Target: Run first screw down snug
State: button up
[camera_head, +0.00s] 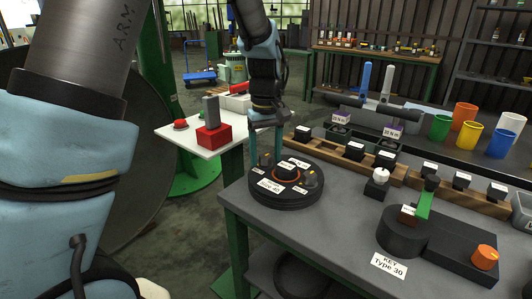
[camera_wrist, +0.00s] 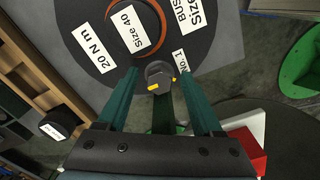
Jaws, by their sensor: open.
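The round black disperser (camera_head: 287,203) lies on the grey table's near left part, with white labels and an orange ring around its middle. In the wrist view, its labels read "20 N m", "Size 40" and "No.1" (camera_wrist: 181,62). A dark screw head (camera_wrist: 158,73) with yellow marks stands near the rim beside the "No.1" label. My gripper (camera_head: 266,157) points down at the disc's far left side. In the wrist view, my gripper's two green fingers (camera_wrist: 160,78) stand apart on either side of the screw head. Whether they touch it is unclear. The screw's shank is hidden.
A black fixture with a green lever (camera_head: 425,200) and an orange knob (camera_head: 484,257) stands at the right. A wooden rack (camera_head: 340,152) with black blocks runs behind. Colored cups (camera_head: 466,115) stand farther back. A white side table (camera_head: 185,140) holds red parts at the left.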

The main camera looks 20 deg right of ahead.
jog(key=shift+c, duration=0.2)
grip_shut()
dwell(0.3)
